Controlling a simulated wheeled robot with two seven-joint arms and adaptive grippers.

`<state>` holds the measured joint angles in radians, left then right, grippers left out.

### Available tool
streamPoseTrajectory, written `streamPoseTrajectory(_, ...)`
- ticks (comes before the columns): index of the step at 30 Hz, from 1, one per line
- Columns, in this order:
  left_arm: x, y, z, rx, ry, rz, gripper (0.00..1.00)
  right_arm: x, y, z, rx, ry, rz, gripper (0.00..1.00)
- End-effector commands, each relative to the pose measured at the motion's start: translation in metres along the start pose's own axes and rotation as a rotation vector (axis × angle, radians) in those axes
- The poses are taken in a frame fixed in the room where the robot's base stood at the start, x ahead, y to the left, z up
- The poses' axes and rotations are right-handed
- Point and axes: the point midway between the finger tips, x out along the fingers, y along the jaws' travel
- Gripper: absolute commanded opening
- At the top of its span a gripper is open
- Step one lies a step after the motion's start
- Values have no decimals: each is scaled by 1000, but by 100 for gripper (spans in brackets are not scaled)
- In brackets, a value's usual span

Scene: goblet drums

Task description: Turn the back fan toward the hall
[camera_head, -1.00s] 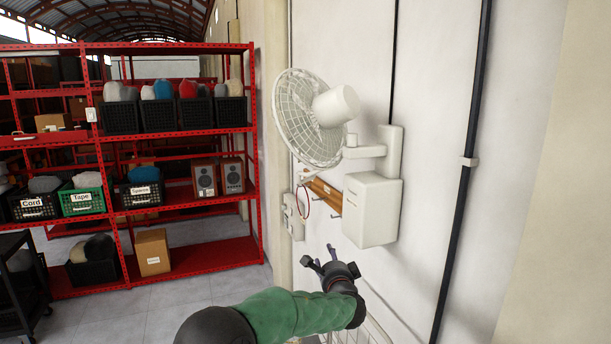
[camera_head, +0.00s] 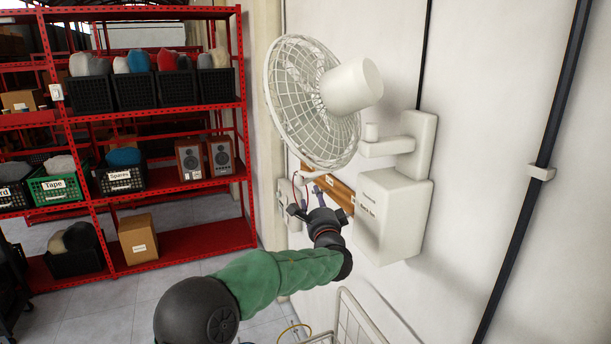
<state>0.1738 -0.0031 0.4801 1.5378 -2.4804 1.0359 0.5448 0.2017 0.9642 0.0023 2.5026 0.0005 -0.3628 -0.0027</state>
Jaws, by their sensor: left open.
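The white wall fan (camera_head: 318,100) hangs on the wall at upper centre, on a bracket arm (camera_head: 400,146). Its round cage faces left toward the shelves, and its motor housing (camera_head: 352,86) points right. A white box (camera_head: 392,214) sits on the wall below the bracket. My left gripper (camera_head: 307,196) is open and empty just below the fan cage's lower edge. It looks apart from the cage, though depth is hard to judge. My right gripper is not in view.
A red shelf rack (camera_head: 200,245) with black bins and speakers stands at the left. A wooden rail (camera_head: 336,187) is on the wall behind my gripper. A white wire basket (camera_head: 352,322) is at the bottom. A black pipe (camera_head: 535,180) runs down the wall at right.

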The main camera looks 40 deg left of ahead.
Motion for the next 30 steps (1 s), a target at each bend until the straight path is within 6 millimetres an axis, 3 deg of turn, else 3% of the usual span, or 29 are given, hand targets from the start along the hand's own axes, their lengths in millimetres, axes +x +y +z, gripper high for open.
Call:
streamPoseTrajectory(5,10,-2,0,0,-2,0,51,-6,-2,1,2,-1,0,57)
streamPoseTrajectory(21,90,-2,1,0,-2,1,51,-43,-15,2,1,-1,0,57)
streamPoseTrajectory(30,108,-1,0,0,0,0,51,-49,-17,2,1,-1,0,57)
